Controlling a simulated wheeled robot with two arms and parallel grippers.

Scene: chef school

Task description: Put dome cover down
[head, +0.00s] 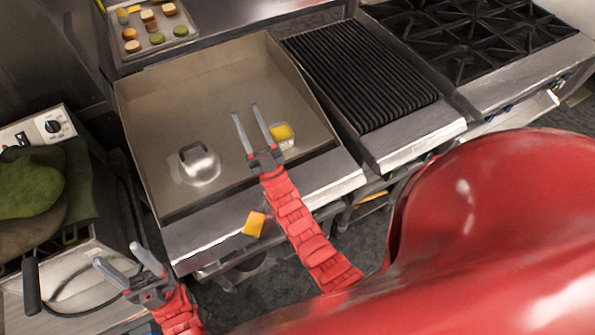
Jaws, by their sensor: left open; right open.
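A silver dome cover (199,167) with a dark handle sits on the flat griddle (160,92), left of its middle. My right gripper (246,110) is over the griddle to the right of the dome cover, apart from it. Its fingers are open and nothing shows between them. My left gripper (118,253) is at the lower left, in front of the fryer and left of the griddle's front corner. It is open and empty, well away from the dome cover.
A small container with yellow contents (283,135) stands beside my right gripper. An orange-yellow piece (254,223) is at the griddle's front edge. A tray of food pieces (148,50) is behind. A ribbed grill (360,75) and burners (470,38) stand right; a fryer (50,127) left.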

